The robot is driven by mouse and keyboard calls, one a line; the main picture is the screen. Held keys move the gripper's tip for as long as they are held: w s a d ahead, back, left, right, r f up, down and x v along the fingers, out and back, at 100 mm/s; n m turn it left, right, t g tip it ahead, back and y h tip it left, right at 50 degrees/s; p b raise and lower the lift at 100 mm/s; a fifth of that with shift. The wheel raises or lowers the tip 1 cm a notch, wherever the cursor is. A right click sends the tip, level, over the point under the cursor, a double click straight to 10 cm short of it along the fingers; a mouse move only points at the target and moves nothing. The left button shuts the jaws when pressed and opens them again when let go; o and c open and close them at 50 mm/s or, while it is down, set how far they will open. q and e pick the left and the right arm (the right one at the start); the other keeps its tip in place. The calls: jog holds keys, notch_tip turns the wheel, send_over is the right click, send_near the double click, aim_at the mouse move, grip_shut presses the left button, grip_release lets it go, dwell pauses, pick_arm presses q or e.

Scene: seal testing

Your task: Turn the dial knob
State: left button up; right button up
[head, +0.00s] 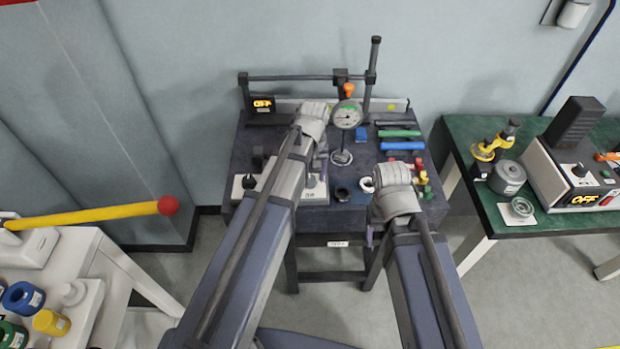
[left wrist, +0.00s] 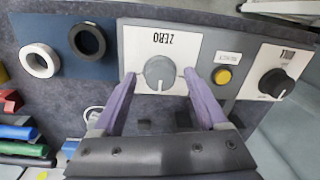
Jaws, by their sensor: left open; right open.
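The grey round dial knob (left wrist: 159,72) sits on a white plate marked ZERO (left wrist: 190,45) in the left wrist view. My left gripper (left wrist: 159,76) is open, with one purple finger on each side of the knob; I cannot tell whether the fingers touch it. In the head view the plate (head: 317,194) lies on the dark bench, partly hidden by my left arm, and my left gripper (head: 321,165) is just above it. My right gripper (head: 371,237) is open and empty near the bench's front edge, mostly hidden behind its wrist.
A yellow button (left wrist: 222,76) and a black knob (left wrist: 276,82) are beside the ZERO plate. A black ring (left wrist: 87,41) and a white ring (left wrist: 40,61) lie on its other side. A dial gauge (head: 347,115) stands behind. A green table (head: 470,160) is at the right.

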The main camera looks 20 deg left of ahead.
pick_arm(q)
jog(key=shift+c, duration=0.3)
grip_shut()
dwell(0.3)
jog(key=m, duration=0.5)
jog(key=shift+m, duration=0.4)
jog(key=m, duration=0.5)
jog(key=shift+m+t, duration=0.3)
jog(key=shift+m, duration=0.3)
